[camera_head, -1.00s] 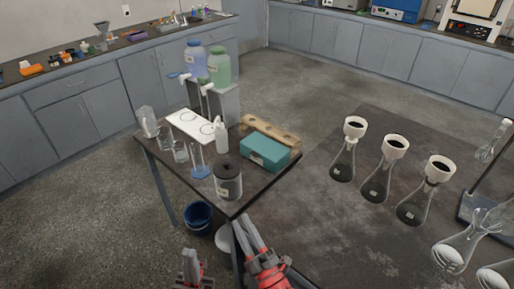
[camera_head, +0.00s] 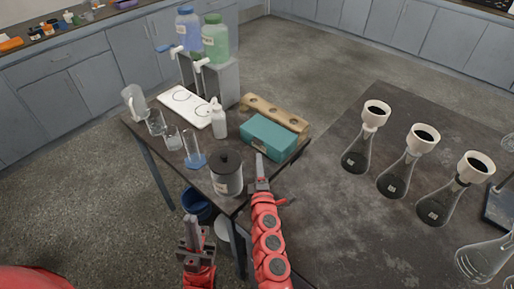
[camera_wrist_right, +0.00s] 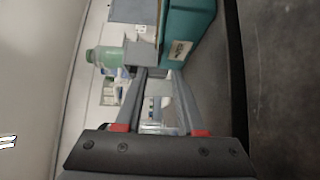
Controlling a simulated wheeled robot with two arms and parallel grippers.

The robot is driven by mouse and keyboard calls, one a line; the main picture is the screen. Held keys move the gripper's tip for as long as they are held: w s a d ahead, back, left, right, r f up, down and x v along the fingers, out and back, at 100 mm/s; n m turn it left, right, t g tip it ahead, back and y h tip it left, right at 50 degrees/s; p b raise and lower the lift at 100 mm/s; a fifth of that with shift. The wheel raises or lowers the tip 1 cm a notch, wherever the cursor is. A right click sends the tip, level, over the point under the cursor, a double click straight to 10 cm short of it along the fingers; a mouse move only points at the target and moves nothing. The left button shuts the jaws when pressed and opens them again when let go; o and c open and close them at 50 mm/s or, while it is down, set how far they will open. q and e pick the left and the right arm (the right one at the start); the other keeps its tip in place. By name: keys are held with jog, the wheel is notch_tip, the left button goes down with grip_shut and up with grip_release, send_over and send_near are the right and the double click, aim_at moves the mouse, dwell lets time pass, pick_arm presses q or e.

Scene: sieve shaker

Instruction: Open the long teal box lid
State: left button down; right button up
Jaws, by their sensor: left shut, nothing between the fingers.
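The teal box (camera_head: 268,140) sits shut on the small dark table, near its right edge. A small pale label shows on its front in the right wrist view (camera_wrist_right: 180,50). My right gripper (camera_head: 260,160) is at the near side of the box, fingers pointing toward its front. In the right wrist view its two fingers (camera_wrist_right: 158,78) are apart with nothing between them, and the box lies just beyond and to the right of the tips. I cannot tell if they touch it. My left gripper (camera_head: 192,222) is shut and empty, low in front of the table.
A grey canister (camera_head: 226,178) stands left of my right gripper. A wooden rack (camera_head: 275,112) lies behind the box, and a white bottle (camera_head: 219,125) stands to its left. Flasks with funnels (camera_head: 408,160) stand on the larger table at right.

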aim_at(257, 144)
jog(key=w+b, duration=0.1)
jog(key=w, duration=0.2)
jog(key=w+a+b, duration=0.1)
jog(key=w, duration=0.3)
jog(key=shift+a+f, duration=0.15)
jog(key=shift+a, duration=0.05)
jog(key=shift+w+r, duration=0.2)
jog(key=shift+w, duration=0.4)
jog(key=shift+c, duration=0.2)
grip_shut()
jog(key=shift+f, duration=0.1)
